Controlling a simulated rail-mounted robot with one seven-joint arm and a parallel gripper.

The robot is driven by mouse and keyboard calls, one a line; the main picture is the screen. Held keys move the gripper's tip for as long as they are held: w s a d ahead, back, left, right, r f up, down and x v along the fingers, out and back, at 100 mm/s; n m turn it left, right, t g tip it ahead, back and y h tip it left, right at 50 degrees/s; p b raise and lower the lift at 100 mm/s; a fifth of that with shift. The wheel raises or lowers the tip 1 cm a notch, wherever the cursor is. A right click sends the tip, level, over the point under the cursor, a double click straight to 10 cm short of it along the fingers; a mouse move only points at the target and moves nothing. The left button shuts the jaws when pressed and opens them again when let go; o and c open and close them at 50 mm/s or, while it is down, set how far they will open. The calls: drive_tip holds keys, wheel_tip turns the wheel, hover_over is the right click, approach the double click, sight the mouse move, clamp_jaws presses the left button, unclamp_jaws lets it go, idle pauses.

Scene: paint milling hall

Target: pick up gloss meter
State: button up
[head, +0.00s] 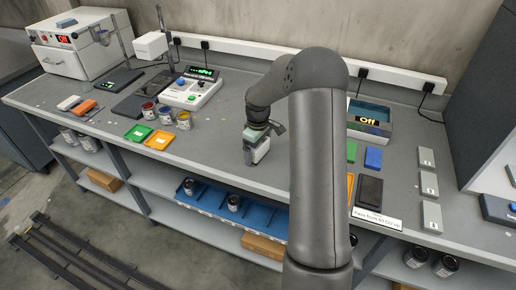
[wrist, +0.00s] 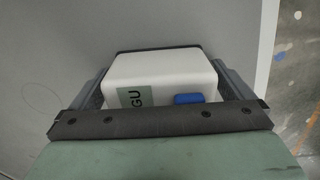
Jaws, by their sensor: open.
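The gloss meter (wrist: 165,75) is a white box with a dark edge, a pale green display reading "GU" and a blue button. In the wrist view it lies between the two grey fingers of my gripper (wrist: 160,90), one finger on each side. The jaws are open around it, and I cannot tell whether either finger touches it. In the head view my gripper (head: 255,142) points down over the middle of the bench, with the white meter (head: 262,151) partly hidden under it. The near part of the meter is hidden by the gripper body in the wrist view.
The grey bench (head: 230,130) has free room around the meter. To the left stand paint cans (head: 166,115), colored cards (head: 138,132) and a white control unit (head: 190,90). The bench front edge is near.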

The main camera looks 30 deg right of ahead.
drive_tip(key=c, duration=1.1)
drive_tip(key=shift+c, duration=0.2)
